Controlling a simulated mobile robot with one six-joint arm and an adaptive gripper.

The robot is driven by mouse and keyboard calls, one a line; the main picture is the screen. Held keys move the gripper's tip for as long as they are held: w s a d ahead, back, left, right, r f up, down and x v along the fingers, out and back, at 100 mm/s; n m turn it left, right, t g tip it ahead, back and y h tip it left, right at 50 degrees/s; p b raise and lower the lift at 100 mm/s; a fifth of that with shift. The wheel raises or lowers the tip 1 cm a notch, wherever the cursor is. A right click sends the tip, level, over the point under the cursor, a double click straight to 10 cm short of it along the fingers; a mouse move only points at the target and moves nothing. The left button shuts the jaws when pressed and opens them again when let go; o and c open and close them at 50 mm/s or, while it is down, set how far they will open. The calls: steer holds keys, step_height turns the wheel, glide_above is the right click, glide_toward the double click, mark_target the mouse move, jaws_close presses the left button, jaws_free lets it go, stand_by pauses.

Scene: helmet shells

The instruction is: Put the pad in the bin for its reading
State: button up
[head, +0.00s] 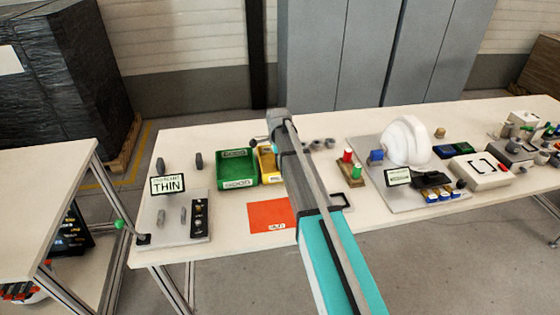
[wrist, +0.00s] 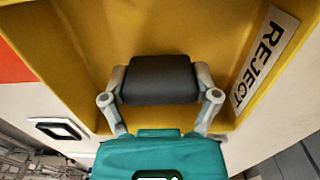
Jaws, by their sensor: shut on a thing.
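My gripper (wrist: 160,95) is shut on a dark grey pad (wrist: 160,80), one finger at each end. The pad is over the yellow bin, within its wall outlines in the wrist view; its height above the floor I cannot tell. The yellow bin (wrist: 60,30) has a REJECT label on its wall. In the head view the yellow bin (head: 267,168) is partly hidden behind my arm, and the pad cannot be made out. A green bin (head: 237,169), labelled GOOD, stands to its left. A sign (head: 168,185) at the table's left reads THIN.
A grey board (head: 180,228) with small parts lies below the sign. A red-orange sheet (head: 270,215) lies in front of the bins. A white helmet shell (head: 406,140), spools (head: 348,156) and a boxy device (head: 480,170) stand to the right.

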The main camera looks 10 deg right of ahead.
steer(key=shift+f+b, duration=0.35)
steer(key=shift+f, duration=0.05)
steer(key=o, duration=0.7)
